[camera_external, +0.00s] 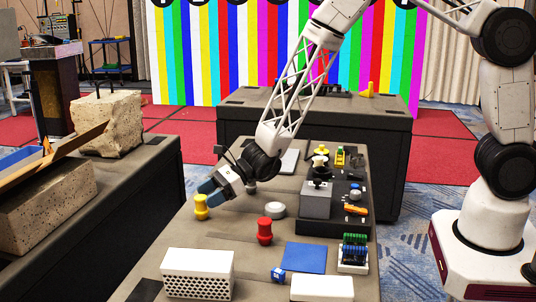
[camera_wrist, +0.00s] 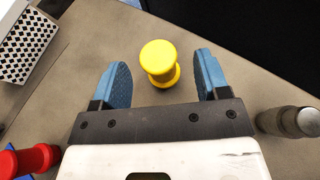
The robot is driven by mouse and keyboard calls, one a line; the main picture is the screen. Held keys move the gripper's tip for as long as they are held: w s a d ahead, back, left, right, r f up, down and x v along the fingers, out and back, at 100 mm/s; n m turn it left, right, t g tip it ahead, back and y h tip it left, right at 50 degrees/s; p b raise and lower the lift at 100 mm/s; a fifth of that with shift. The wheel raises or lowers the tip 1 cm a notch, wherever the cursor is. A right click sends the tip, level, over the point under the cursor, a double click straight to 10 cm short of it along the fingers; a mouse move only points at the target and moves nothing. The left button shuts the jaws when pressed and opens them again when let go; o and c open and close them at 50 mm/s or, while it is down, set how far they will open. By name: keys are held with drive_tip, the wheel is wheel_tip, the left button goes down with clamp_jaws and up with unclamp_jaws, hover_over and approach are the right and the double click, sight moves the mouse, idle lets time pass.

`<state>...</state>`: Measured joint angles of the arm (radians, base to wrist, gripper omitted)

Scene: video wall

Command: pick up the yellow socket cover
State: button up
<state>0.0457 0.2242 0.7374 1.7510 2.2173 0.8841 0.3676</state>
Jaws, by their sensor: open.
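The yellow socket cover (camera_external: 201,207) is a small spool-shaped piece standing upright on the brown table, near its left edge. In the wrist view the yellow socket cover (camera_wrist: 160,63) lies between and slightly beyond the two blue fingertips. My gripper (camera_external: 210,190) is just above and beside it in the external view. My gripper (camera_wrist: 162,75) is open, with a gap on both sides of the cover; neither finger appears to touch it.
A red spool-shaped piece (camera_external: 265,231) and a round white piece (camera_external: 275,210) stand to the right. A grey metal cylinder (camera_wrist: 298,121) is near the right finger. A white perforated box (camera_external: 198,273) and blue square (camera_external: 304,257) lie in front. The table edge is close behind the cover.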

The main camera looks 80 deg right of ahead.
sight(201, 207)
drive_tip(key=shift+x, duration=2.35)
drive_tip(key=shift+a+r, duration=0.1)
drive_tip(key=c, duration=1)
